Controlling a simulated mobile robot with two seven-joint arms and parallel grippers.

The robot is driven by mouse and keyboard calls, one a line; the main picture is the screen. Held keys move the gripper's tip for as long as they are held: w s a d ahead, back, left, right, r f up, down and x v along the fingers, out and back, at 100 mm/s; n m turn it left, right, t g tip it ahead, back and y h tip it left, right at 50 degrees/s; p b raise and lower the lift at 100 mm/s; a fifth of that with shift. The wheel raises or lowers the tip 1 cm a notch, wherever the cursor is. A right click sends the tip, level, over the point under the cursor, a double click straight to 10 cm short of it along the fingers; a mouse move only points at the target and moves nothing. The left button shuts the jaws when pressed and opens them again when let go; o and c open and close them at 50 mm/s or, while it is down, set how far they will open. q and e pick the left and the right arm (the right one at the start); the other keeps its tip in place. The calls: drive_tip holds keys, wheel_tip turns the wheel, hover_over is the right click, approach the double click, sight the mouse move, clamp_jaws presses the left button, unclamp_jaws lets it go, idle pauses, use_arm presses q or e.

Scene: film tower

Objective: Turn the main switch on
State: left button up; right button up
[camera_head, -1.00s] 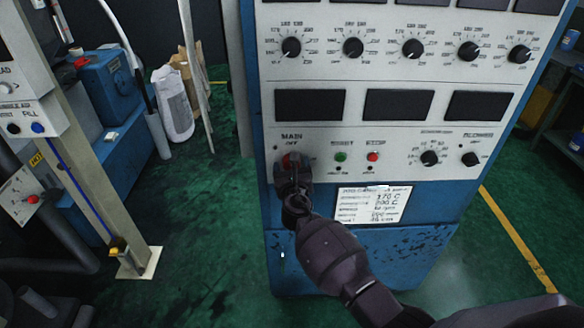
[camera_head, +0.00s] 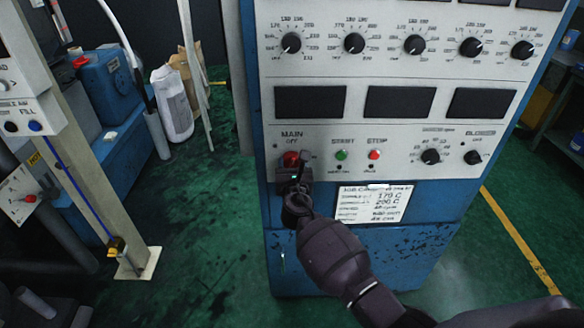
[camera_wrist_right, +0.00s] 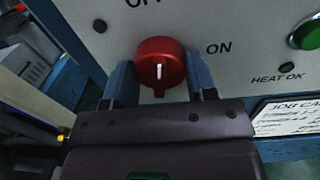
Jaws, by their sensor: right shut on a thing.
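The main switch is a red round knob (camera_head: 290,158) at the lower left of the control panel, under the label MAIN. In the right wrist view the knob (camera_wrist_right: 160,58) has a white mark standing upright, towards the partly cut-off OFF label above. ON is printed to its right. My right gripper (camera_head: 292,170) is at the knob from below; in the wrist view its blue fingers (camera_wrist_right: 161,82) stand on the left and right of the knob, shut on it. My left gripper is not in view.
A green button (camera_head: 341,155) and a red button (camera_head: 374,154) sit right of the switch. A white job card (camera_head: 374,203) is below them. Dials and dark displays fill the panel above. Green floor is open left of the cabinet; a beige post (camera_head: 85,180) stands further left.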

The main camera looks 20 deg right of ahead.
drive_tip(key=m+b, duration=0.1)
drive_tip(key=m, duration=0.1)
drive_tip(key=m+b, duration=0.1)
drive_tip(key=shift+f+m, duration=0.3)
drive_tip(key=shift+m, duration=0.1)
drive_tip(key=m+b, duration=0.2)
drive_tip(key=m, duration=0.3)
drive_tip(key=shift+m+b, duration=0.3)
drive_tip(key=shift+b, duration=0.1)
drive_tip(key=shift+m, duration=0.5)
drive_tip(key=m+b, duration=0.1)
drive_tip(key=m, duration=0.1)
drive_tip(key=shift+m+b, duration=0.3)
drive_tip(key=shift+m+h, duration=0.3)
drive_tip(key=shift+m, duration=0.1)
use_arm(q)
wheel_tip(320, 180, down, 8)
drive_tip(key=b, duration=0.1)
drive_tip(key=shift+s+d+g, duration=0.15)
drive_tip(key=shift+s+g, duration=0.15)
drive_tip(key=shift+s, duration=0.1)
use_arm(e)
drive_tip(key=shift+r+m, duration=0.1)
drive_tip(key=shift+m, duration=0.9)
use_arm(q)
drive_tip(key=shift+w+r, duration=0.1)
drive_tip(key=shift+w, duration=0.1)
